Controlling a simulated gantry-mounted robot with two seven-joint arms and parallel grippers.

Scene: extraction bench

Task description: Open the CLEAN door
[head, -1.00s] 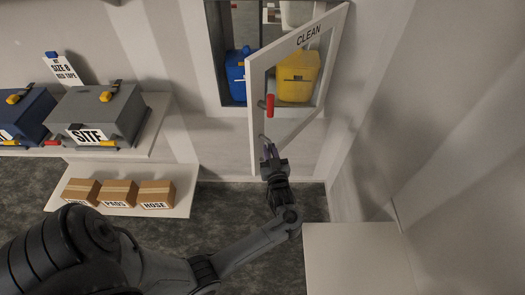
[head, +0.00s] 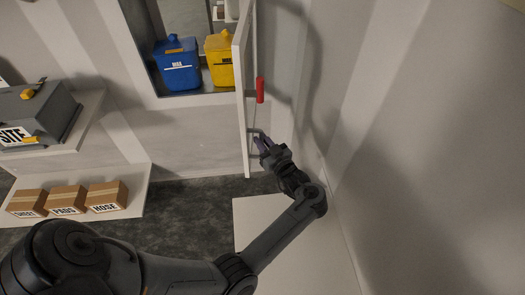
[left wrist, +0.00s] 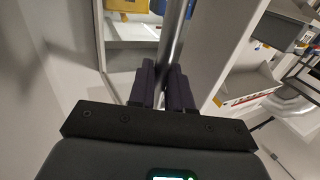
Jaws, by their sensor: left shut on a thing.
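The CLEAN door (head: 241,100) is a white-framed door that stands swung out from the wall opening, seen nearly edge-on in the head view; its lettering is turned out of sight. A red latch handle (head: 260,90) sticks out from its face. My left gripper (head: 262,143) is at the lower part of the door, on its right-hand side. In the left wrist view its dark fingers (left wrist: 163,88) are shut on a grey metal bar handle (left wrist: 176,35). My right gripper is not in view.
Behind the opening stand a blue container (head: 177,65) and a yellow container (head: 219,60). A wall lies close to the right of my left arm. A pale surface (head: 262,215) is below the arm. Cardboard boxes (head: 66,199) and a grey SITE case (head: 40,115) sit on shelves at left.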

